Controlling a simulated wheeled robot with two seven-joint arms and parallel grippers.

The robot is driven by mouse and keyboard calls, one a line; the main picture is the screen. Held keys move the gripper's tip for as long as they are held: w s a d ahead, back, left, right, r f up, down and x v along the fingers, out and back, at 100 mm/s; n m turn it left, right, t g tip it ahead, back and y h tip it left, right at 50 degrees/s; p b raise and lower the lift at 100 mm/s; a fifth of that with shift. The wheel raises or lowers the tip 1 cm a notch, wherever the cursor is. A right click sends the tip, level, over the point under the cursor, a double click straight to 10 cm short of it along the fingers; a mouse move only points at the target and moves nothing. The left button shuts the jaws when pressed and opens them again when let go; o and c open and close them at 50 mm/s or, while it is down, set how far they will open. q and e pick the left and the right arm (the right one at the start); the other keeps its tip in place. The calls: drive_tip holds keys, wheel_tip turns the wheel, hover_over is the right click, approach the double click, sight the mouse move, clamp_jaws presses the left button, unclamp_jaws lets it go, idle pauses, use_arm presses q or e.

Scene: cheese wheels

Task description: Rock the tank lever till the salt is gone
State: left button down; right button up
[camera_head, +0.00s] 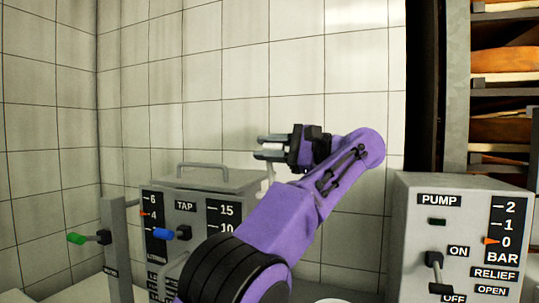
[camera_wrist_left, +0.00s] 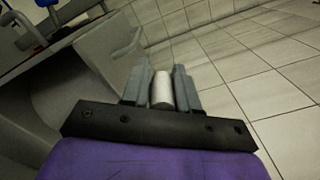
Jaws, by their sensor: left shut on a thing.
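My left gripper (camera_head: 270,148) is up against the tiled wall, right of and above the grey tap tank (camera_head: 225,178). Its fingers point left. In the left wrist view, the fingers are shut on a pale grey cylinder (camera_wrist_left: 162,90), which looks like a lever grip. A pale rod (camera_head: 270,172) shows just below the fingers in the head view; my purple arm hides its lower end. The tank's front has a left scale marked 6 and 4 with an orange pointer (camera_head: 146,213), and a right scale (camera_head: 226,211) marked 15 and 10, partly hidden by my arm. Any salt is not visible.
A blue-handled tap (camera_head: 165,234) sticks out of the tank front. A green-handled lever (camera_head: 78,238) stands on a grey post (camera_head: 116,245) at left. A pump box (camera_head: 452,210) with a black switch stands at right. Shelves of cheese wheels (camera_head: 503,62) are behind it.

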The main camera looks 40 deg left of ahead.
use_arm(q)
drive_tip(key=c, duration=1.2)
unclamp_jaws()
drive_tip(key=shift+o, duration=1.2)
drive_tip(key=shift+w+a+f, duration=0.1)
drive_tip(key=p+v, duration=0.6)
drive_tip(key=v, duration=0.4)
drive_tip(key=shift+d, duration=0.25)
drive_tip(key=shift+w, duration=0.15)
